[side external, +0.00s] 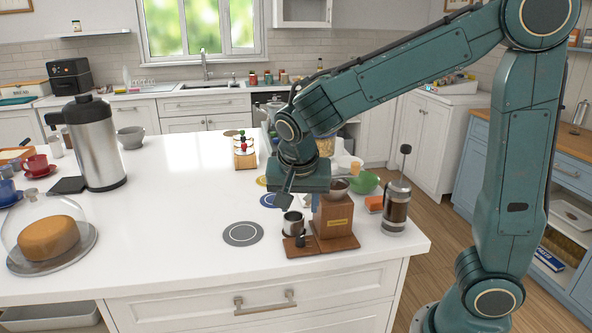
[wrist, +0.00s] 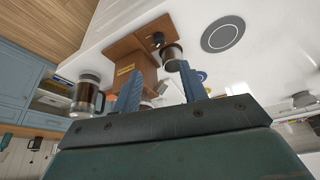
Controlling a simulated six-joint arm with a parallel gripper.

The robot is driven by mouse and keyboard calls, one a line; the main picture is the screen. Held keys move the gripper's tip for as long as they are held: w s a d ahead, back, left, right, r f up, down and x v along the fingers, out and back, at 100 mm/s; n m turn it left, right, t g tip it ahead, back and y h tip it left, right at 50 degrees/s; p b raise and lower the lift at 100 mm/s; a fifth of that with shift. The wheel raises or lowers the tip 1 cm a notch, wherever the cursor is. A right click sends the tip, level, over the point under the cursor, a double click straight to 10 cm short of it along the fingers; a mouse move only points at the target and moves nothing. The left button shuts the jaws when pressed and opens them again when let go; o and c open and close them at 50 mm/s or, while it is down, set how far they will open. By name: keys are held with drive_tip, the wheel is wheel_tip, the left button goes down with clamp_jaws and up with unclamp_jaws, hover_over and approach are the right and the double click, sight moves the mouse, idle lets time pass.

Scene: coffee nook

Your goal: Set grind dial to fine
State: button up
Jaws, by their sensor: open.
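The coffee grinder (side external: 335,217) is a wooden box with a yellow label and a metal bowl on top, on a brown wooden base near the counter's front right edge. It also shows in the wrist view (wrist: 138,60). A small dark knob (side external: 301,241), possibly the grind dial, sits at the front of the base; it shows in the wrist view too (wrist: 157,40). Its setting is too small to read. A metal cup (side external: 293,224) stands just behind the knob. My gripper (wrist: 161,84) is open and empty, above and behind the cup, beside the grinder, apart from the knob.
A glass press (side external: 396,208) stands right of the grinder, with a green bowl (side external: 364,182) behind. A round grey mat (side external: 243,234) lies to the left. A steel jug (side external: 98,145) and domed cake (side external: 50,238) stand farther left. The counter's middle is clear.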

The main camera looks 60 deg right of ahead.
sight(300, 237)
drive_tip(key=x, duration=1.3)
drive_tip(key=shift+s, duration=0.1)
clamp_jaws()
